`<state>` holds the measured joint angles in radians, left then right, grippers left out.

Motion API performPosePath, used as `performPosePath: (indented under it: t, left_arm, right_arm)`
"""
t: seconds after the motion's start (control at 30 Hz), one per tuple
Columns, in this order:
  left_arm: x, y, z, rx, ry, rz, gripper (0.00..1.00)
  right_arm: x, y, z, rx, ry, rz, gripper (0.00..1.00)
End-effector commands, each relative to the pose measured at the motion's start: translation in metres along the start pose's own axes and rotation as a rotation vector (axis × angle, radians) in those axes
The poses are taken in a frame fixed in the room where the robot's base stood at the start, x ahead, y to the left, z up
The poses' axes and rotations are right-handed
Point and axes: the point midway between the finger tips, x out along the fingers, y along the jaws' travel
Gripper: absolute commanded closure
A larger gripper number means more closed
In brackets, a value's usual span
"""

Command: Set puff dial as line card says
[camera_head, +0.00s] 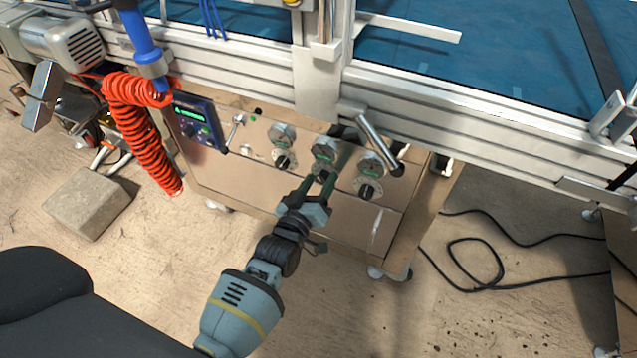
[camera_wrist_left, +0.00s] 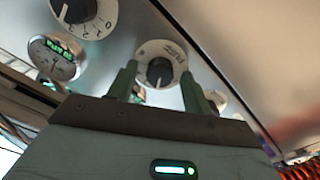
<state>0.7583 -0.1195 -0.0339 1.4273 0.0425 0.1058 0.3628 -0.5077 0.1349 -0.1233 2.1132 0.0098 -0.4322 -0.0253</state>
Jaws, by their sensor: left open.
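A tan control panel (camera_head: 235,165) carries three round gauges in a row, with dials below them. The middle gauge (camera_head: 323,149) stands above my left gripper (camera_head: 324,178). The middle dial is mostly hidden behind the fingers in the head view. In the left wrist view a black knob on a white dial (camera_wrist_left: 160,73) sits between the open fingers, with a visible gap. The left dial (camera_head: 284,161) and right dial (camera_head: 369,190) are uncovered. I cannot make out a line card. My right gripper is not in view.
A blue display box (camera_head: 200,121) with a green screen is at the panel's left end. A coiled orange hose (camera_head: 145,130) hangs left of it. A silver lever (camera_head: 377,143) juts out above the right gauge. Black cable (camera_head: 480,285) lies on the floor.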

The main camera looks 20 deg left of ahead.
Motion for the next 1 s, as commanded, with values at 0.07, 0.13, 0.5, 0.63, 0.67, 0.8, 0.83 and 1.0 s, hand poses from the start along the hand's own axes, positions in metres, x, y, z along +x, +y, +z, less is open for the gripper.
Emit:
performPosePath:
  t: [0.07, 0.13, 0.5, 0.63, 0.67, 0.8, 0.83, 1.0]
  left_arm:
    - [0.0, 0.0, 0.0, 0.0, 0.0, 0.0, 0.52]
    - [0.0, 0.0, 0.0, 0.0, 0.0, 0.0, 0.62]
    - [-0.001, 0.0, 0.0, 0.003, 0.0, 0.0, 0.94]
    - [-0.001, 0.0, 0.0, 0.028, -0.001, 0.0, 0.94]
    - [-0.001, 0.0, 0.0, 0.038, -0.001, 0.0, 0.94]
    - [0.0, 0.001, -0.001, 0.106, -0.001, 0.0, 0.94]
    - [0.0, 0.001, -0.001, 0.124, -0.001, 0.0, 0.94]
    - [-0.001, 0.001, -0.001, 0.242, -0.001, 0.0, 0.94]
  right_arm:
    - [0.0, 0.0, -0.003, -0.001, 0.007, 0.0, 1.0]
    - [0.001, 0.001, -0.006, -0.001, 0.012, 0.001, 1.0]
    - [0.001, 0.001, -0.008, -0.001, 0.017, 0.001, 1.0]
    - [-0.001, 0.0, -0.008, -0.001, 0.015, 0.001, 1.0]
    - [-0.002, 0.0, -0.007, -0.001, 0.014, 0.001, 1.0]
    - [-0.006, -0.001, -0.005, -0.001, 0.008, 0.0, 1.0]
    - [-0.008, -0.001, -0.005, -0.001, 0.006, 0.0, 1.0]
    - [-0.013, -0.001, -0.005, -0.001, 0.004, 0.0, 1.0]
